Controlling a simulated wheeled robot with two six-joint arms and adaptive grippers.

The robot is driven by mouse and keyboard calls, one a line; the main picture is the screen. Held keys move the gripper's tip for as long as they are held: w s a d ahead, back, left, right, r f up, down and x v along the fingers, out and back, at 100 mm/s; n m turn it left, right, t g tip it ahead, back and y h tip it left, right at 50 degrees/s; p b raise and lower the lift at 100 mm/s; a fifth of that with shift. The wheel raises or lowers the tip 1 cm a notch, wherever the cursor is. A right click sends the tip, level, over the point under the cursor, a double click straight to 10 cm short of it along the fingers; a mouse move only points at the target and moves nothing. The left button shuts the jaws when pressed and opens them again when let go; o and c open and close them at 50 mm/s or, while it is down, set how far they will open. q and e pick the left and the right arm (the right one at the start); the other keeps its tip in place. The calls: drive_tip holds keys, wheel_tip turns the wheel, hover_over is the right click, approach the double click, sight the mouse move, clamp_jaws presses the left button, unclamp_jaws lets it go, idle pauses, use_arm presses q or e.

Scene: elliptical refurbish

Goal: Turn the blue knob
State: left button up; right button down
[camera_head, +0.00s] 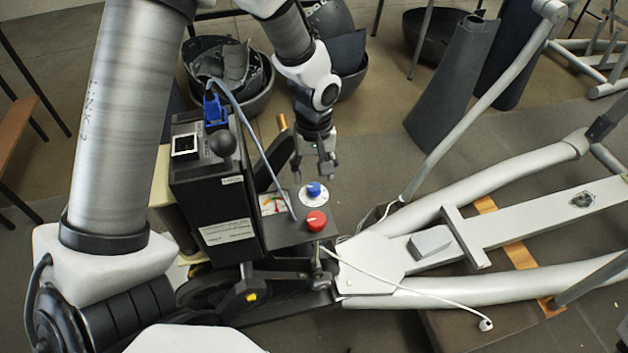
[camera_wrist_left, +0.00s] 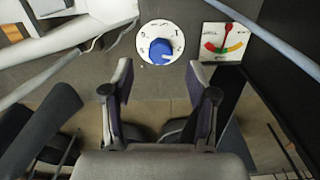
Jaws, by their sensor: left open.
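The blue knob (camera_head: 314,188) sits on a white round dial (camera_head: 311,197) on the dark control panel, behind the red knob (camera_head: 316,221). In the left wrist view the blue knob (camera_wrist_left: 161,51) is at the top centre, with marks around it on the white dial (camera_wrist_left: 148,33). My left gripper (camera_head: 315,172) is open and empty, close to the blue knob on its far side. In the left wrist view its two fingers (camera_wrist_left: 161,80) are spread, with the knob just beyond and between their tips. My right gripper is not in view.
A coloured gauge (camera_head: 272,204) lies left of the dial; it also shows in the left wrist view (camera_wrist_left: 223,41). A black box (camera_head: 215,195) stands left of the panel. A grey cable passes over it. The pale machine frame (camera_head: 490,240) extends right.

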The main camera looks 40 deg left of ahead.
sight(314, 187)
use_arm(q)
wheel_tip(314, 187, up, 8)
drive_tip(key=shift+f, duration=0.1)
idle(0.4)
